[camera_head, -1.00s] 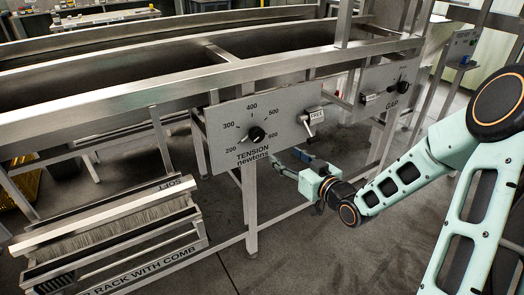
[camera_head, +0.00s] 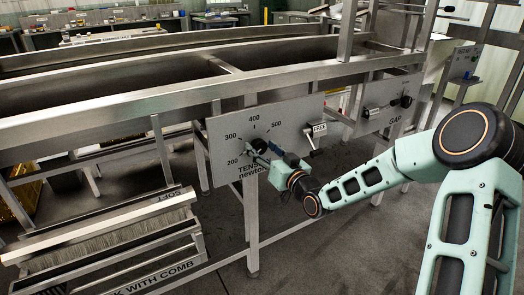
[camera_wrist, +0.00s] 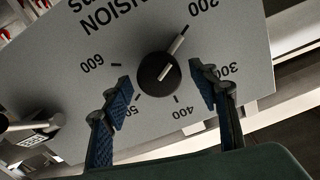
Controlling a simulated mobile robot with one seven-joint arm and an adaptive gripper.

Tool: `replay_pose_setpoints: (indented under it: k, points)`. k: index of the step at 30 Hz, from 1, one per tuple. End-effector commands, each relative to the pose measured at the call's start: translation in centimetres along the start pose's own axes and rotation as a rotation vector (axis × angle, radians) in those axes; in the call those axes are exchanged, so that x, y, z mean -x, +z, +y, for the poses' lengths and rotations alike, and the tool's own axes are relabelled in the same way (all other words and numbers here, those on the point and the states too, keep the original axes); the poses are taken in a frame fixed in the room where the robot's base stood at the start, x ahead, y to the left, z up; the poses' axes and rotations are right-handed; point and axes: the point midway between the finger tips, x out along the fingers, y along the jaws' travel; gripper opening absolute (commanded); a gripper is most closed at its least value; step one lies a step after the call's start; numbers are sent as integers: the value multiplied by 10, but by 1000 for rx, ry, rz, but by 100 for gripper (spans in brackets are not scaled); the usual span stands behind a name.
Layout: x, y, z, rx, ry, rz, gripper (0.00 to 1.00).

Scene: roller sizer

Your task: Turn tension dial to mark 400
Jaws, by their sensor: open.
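The tension dial (camera_head: 259,145) is a round black knob on a grey plate (camera_head: 222,132) marked 200 to 600. It also shows in the wrist view (camera_wrist: 157,74), where its white pointer line points at the 200 mark. The 400 mark (camera_wrist: 183,112) shows below the knob in that view. My gripper (camera_wrist: 160,72) is open, with one blue-padded finger on each side of the knob, and no contact shows. In the head view my gripper (camera_head: 267,154) is at the knob and covers part of the TENSION lettering.
A lever with a FREE label (camera_head: 319,128) sits on the same plate, right of the dial. The GAP dial (camera_head: 405,101) is on another plate further right. Open floor lies below the plate.

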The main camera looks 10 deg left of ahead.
Motion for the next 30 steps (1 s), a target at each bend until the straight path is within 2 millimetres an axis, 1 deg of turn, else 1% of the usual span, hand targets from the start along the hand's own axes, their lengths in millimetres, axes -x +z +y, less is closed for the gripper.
replay_pose_setpoints:
  k: [3, 9, 20, 26, 30]
  points:
    - [-3, 0, 0, 0, 0, 0, 54]
    - [-3, 0, 0, 0, 0, -1, 53]
    - [-3, 0, 0, 0, 0, -1, 14]
    - [-2, 0, 0, -10, 0, -1, 12]
    - [-2, 0, 0, -47, 0, -1, 12]
